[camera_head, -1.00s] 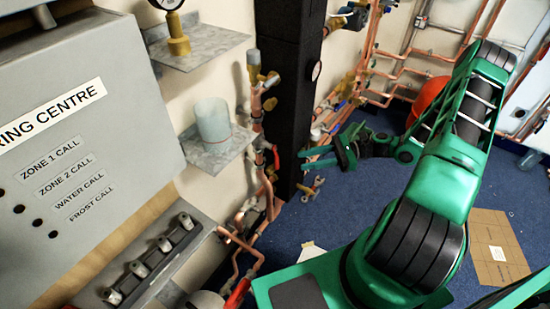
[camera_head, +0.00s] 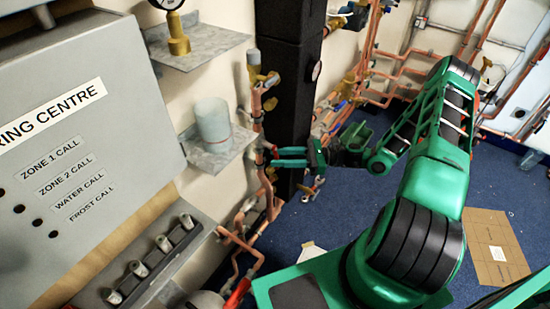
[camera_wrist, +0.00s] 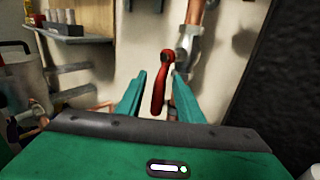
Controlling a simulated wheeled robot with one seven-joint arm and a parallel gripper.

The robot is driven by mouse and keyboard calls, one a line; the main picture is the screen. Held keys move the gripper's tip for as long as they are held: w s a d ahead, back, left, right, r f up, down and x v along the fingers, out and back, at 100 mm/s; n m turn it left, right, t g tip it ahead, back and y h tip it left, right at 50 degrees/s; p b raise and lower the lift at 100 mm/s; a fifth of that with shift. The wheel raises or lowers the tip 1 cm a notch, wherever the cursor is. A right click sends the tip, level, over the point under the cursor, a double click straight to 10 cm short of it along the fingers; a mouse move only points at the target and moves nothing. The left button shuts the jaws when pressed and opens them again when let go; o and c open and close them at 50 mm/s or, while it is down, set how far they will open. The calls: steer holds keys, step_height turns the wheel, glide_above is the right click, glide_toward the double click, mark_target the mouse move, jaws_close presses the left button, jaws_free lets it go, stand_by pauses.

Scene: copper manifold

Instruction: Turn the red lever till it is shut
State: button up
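The red lever (camera_head: 275,152) is on a valve of the upright copper pipe on the wall, left of the black column. In the wrist view the red lever (camera_wrist: 158,92) hangs down from its pivot, its lower end tilted slightly left. My gripper (camera_head: 278,157) reaches it from the right in the head view. In the wrist view my gripper (camera_wrist: 158,95) is open, with one green finger on each side of the lever. Gaps show between lever and fingers, so it is not gripped. The fingers partly hide the lever in the head view.
A black column (camera_head: 290,90) stands close behind my gripper. A metal shelf (camera_head: 222,155) with a pale cylinder (camera_head: 212,122) juts out to the left. Another red handle (camera_head: 238,294) is lower down.

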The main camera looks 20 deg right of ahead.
steer(key=shift+w+a, duration=0.2)
steer(key=shift+a, duration=0.4)
jaws_close()
steer(key=shift+a, duration=0.1)
